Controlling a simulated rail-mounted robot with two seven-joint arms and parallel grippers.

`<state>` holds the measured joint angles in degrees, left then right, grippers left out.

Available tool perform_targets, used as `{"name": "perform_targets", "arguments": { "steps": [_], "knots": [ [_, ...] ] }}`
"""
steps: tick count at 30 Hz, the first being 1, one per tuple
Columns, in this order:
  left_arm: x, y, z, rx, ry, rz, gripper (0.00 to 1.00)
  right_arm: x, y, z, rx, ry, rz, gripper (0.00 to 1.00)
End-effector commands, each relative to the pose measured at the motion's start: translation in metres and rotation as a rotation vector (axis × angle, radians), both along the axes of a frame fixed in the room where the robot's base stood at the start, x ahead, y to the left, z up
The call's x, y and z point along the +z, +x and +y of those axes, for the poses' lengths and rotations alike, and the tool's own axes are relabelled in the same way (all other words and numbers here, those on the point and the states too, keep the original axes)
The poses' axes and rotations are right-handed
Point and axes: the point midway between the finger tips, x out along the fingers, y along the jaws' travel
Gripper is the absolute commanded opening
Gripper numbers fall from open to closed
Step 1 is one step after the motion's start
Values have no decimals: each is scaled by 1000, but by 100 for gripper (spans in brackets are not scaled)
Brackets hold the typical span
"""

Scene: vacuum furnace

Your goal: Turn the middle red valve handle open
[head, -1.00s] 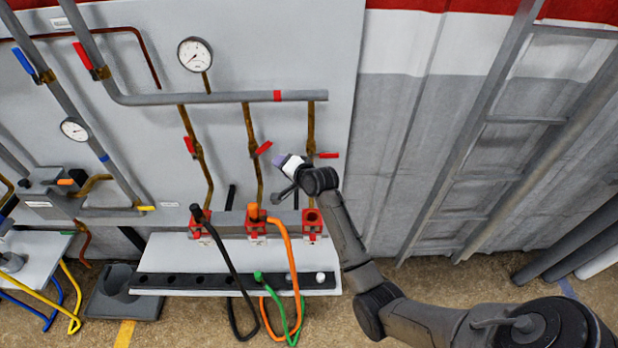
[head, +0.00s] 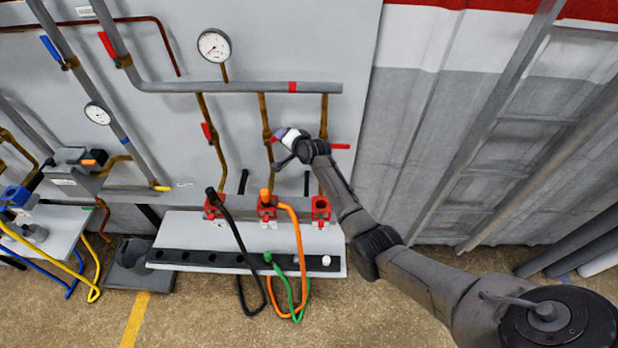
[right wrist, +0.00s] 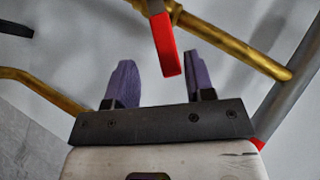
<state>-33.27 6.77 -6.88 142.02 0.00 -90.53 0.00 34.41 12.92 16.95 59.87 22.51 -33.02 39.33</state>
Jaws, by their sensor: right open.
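The middle red valve handle (right wrist: 165,45) sits on a brass pipe (right wrist: 215,40) in the right wrist view. Its free end hangs into the gap between the two purple fingers of my right gripper (right wrist: 160,64). The fingers are apart, and wall shows on both sides of the handle. In the head view my right gripper (head: 283,134) is at the middle brass pipe (head: 265,113) and covers most of this handle. Whether a finger touches the handle cannot be told. My left gripper is not in view.
A red handle (head: 207,131) on the left brass pipe and another (head: 340,146) on the right one flank the middle pipe. A grey pipe (head: 240,87) runs above. Black and orange hoses (head: 301,250) hang from red fittings below, over a white shelf (head: 185,228).

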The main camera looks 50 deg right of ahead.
Motion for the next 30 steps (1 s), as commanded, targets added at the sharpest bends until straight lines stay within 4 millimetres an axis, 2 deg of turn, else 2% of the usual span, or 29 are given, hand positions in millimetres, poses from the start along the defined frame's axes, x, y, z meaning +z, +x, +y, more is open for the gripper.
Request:
{"name": "perform_targets", "arguments": {
  "steps": [10,12,19,30],
  "knots": [
    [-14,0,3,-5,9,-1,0,-16,32,-5,-1,0,2,49],
    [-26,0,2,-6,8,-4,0,-23,30,-6,-1,18,-23,49],
    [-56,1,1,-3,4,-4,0,-30,27,-8,-2,90,-100,49],
    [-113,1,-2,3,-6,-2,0,-43,23,-11,-1,222,-242,49]
  ]
}}
